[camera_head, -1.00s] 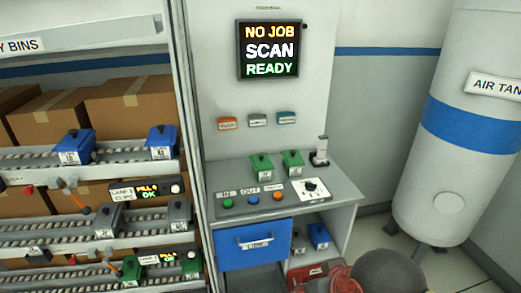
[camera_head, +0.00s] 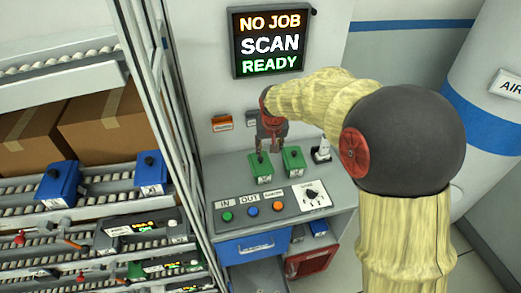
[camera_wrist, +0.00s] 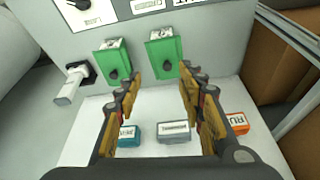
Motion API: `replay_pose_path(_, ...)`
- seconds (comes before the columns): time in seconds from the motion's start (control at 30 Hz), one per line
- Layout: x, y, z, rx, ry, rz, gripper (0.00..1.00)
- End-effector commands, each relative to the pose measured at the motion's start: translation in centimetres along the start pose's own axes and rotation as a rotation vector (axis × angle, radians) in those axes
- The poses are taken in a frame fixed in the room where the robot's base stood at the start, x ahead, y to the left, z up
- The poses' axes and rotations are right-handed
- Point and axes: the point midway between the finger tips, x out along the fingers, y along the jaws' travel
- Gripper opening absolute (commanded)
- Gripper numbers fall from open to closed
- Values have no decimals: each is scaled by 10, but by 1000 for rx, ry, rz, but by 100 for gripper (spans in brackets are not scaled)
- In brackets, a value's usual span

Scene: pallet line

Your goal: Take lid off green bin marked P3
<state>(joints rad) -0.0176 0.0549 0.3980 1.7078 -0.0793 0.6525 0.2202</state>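Two green bins stand side by side on the grey console top, a left one (camera_head: 260,172) and a right one (camera_head: 293,161), each with a dark knob on its lid. In the wrist view the same bins are swapped: the left one (camera_wrist: 162,47) and the right one (camera_wrist: 109,58). Their labels are too small to read, so I cannot tell which is P3. My gripper (camera_head: 270,150) is open and empty, pointing down close to the left bin's knob. In the wrist view its fingers (camera_wrist: 160,80) are spread, with that bin's knob (camera_wrist: 168,66) beyond them, apparently untouched.
A scanner-like device (camera_head: 321,148) stands right of the bins. Console buttons (camera_head: 252,209) and a dial (camera_head: 312,194) lie in front. Wall holders (camera_head: 221,122) and a screen (camera_head: 270,40) are behind. Shelves with blue bins (camera_head: 60,183) stand left.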

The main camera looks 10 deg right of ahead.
Motion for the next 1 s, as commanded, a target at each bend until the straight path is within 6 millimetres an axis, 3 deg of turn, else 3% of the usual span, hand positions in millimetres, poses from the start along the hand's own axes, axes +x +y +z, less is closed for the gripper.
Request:
replay_pose_path(0.1,30,-7,-30,16,-32,10,39)
replay_pose_path(0.27,72,-12,-48,35,-52,17,39)
replay_pose_path(1.0,163,-18,-49,45,-65,21,39)
